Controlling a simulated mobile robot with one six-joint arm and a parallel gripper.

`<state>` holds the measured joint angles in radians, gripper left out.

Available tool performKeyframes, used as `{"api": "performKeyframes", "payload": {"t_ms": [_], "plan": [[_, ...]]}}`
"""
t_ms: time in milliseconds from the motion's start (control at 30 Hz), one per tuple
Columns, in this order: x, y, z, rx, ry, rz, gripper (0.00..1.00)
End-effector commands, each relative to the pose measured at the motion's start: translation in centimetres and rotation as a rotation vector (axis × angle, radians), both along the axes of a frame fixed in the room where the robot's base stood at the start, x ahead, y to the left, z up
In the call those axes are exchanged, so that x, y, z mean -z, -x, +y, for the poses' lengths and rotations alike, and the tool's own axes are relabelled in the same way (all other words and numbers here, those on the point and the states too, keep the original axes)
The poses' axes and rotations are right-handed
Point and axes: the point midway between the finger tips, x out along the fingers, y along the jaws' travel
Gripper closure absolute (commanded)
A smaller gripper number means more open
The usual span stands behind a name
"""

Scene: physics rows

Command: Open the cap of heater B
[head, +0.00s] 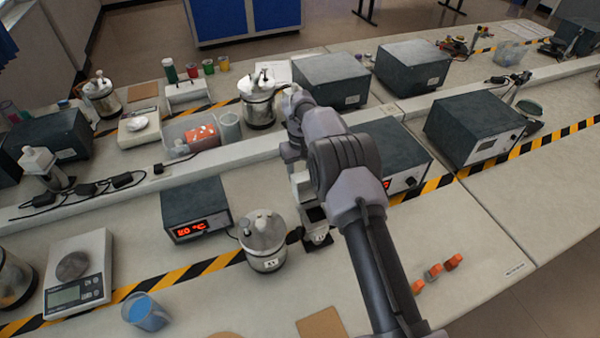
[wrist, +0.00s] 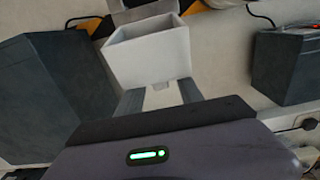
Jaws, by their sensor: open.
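A white box-shaped piece (wrist: 150,52) stands just beyond my gripper (wrist: 161,94) in the wrist view, with a small pale tab on its near side between the two grey fingers. My gripper is open, and I cannot tell if the fingers touch the tab. In the head view a white upright device (head: 303,188) with a dark part and a small label shows beside my arm, partly hidden by it. I cannot read its letter, so I cannot confirm that it is heater B. My fingertips are not clear in the head view.
A metal pot (head: 264,236) and a dark box with a red display (head: 196,208) stand left of the device. Another dark box (head: 398,152) is close behind my arm.

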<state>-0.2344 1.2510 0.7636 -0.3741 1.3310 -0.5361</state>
Motion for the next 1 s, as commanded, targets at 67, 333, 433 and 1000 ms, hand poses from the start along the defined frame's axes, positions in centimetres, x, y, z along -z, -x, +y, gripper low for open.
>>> {"api": "performKeyframes", "payload": {"t_ms": [67, 333, 433, 1000], "plan": [[-1.1, -0.1, 0.0, -0.001, 0.0, -0.003, 0.56], [-9.9, -0.1, 0.0, 0.001, -0.002, -0.005, 0.56], [-13.0, -0.1, 0.0, 0.001, -0.002, -0.004, 0.56], [-17.1, 0.0, 0.1, -0.001, -0.001, -0.002, 0.62]]}}
